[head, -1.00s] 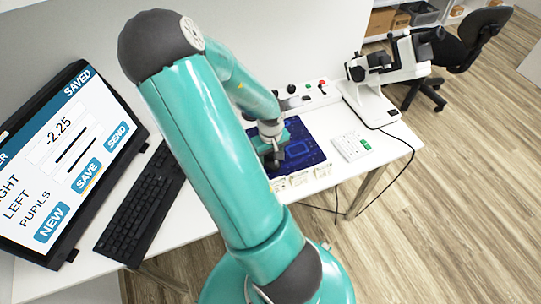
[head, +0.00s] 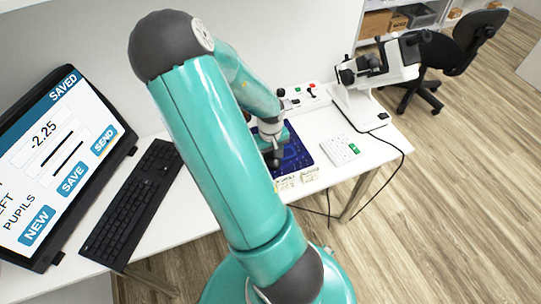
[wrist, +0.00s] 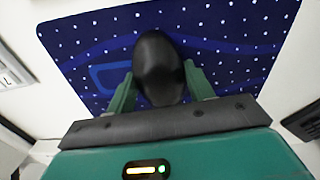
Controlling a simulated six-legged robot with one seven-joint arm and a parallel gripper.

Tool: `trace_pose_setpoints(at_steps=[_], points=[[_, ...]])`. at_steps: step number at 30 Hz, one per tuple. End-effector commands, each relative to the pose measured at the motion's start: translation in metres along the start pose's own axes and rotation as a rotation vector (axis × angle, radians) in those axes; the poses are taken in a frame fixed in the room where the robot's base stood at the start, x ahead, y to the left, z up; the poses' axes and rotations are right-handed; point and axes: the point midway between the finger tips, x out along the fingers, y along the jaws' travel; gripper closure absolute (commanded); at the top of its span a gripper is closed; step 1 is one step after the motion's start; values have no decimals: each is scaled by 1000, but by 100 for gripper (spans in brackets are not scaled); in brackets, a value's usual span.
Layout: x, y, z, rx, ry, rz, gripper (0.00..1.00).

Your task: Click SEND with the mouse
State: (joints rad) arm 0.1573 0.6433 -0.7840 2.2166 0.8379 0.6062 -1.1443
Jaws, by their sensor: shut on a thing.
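My gripper (wrist: 160,88) is shut on the mouse (wrist: 158,55), a dark oval body between two green fingers. Below it in the wrist view is the dark blue mat with white dots (wrist: 240,60). In the head view my gripper (head: 272,140) is over the mat (head: 297,158), partly behind my arm. I cannot tell whether the mouse touches the mat. On the tilted monitor at the left, the SEND button (head: 104,140) shows at the right end of a row with SAVE (head: 72,179) and NEW (head: 37,225). The screen reads SAVED and -2.25. I cannot make out a pointer.
A black keyboard (head: 128,210) lies between the monitor and my arm. A white pad with a green key (head: 341,149) is right of the mat. A white optical device (head: 372,85) stands at the table's far right, its cable hanging over the edge. A black chair (head: 455,55) is beyond.

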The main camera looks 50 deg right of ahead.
Motion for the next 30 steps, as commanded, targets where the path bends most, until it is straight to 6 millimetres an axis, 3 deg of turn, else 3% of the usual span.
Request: trace_pose_setpoints(at_steps=[11,12,15,16,25,30], points=[[0,-5,-3,-2,-1,0,72],[0,-5,-3,-2,-1,0,44],[0,-5,-3,-2,-1,0,24],[0,-5,-3,-2,-1,0,22],[-1,-4,-3,-2,0,-1,22],[-18,-5,-4,-4,4,0,22]])
